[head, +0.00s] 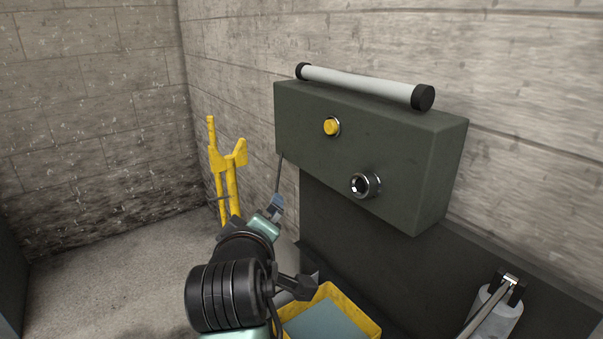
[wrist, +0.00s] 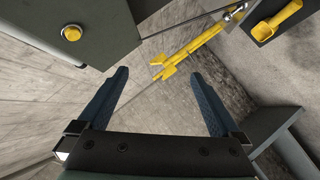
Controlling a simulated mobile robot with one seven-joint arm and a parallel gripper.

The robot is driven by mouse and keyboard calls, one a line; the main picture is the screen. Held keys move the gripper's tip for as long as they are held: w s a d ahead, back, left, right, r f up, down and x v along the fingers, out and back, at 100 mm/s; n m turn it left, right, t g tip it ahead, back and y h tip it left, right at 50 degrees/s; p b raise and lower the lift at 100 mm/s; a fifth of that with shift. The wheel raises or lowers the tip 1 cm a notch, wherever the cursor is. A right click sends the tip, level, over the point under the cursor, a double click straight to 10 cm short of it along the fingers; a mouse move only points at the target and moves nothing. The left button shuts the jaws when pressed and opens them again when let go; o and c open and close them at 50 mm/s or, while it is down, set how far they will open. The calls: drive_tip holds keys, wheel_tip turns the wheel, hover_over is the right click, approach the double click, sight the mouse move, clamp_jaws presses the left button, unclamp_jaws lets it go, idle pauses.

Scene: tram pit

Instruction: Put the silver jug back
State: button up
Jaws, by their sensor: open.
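I cannot make out a silver jug for certain in either view. A pale grey cylindrical vessel (head: 496,312) with a dark fitting and a thin rod across its top is cut off at the lower right of the head view; I cannot tell whether it is the jug. My gripper (head: 277,205) is in front of the wall, left of the dark green box, well apart from that vessel. In the wrist view my gripper (wrist: 160,73) has its two blue fingers spread wide, with nothing between them.
The green box (head: 350,165) bears a yellow button (head: 331,126), a metal socket (head: 365,185) and a tube lamp (head: 365,84). A yellow stand (head: 228,170) is at the left. A yellow-rimmed tray (head: 372,325) is below. A yellow scoop (wrist: 280,19) shows in the wrist view.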

drive_tip(key=s+d+r+m+t, duration=0.1)
drive_tip(key=s+r+m+t, duration=0.15)
drive_tip(key=r, duration=0.65)
drive_tip(key=s+d+r+m+t, duration=0.2)
drive_tip(key=s+r+t, duration=0.15)
drive_tip(key=r, duration=0.45)
drive_tip(key=s+d+r+m+t, duration=0.2)
drive_tip(key=s+r+m+t, duration=0.1)
drive_tip(key=s+r, duration=0.4)
drive_tip(key=s+d+r+m+t, duration=0.1)
drive_tip(key=s+r+m+t, duration=0.2)
drive_tip(key=s+r, duration=0.4)
wheel_tip(320, 180, up, 2)
drive_tip(key=shift+s+d+t, duration=0.35)
drive_tip(key=shift+s+t, duration=0.05)
drive_tip(key=shift+t, duration=0.4)
drive_tip(key=shift+r, duration=0.1)
wheel_tip(320, 180, up, 12)
drive_tip(key=p, duration=1.2)
drive_tip(key=shift+r, duration=0.15)
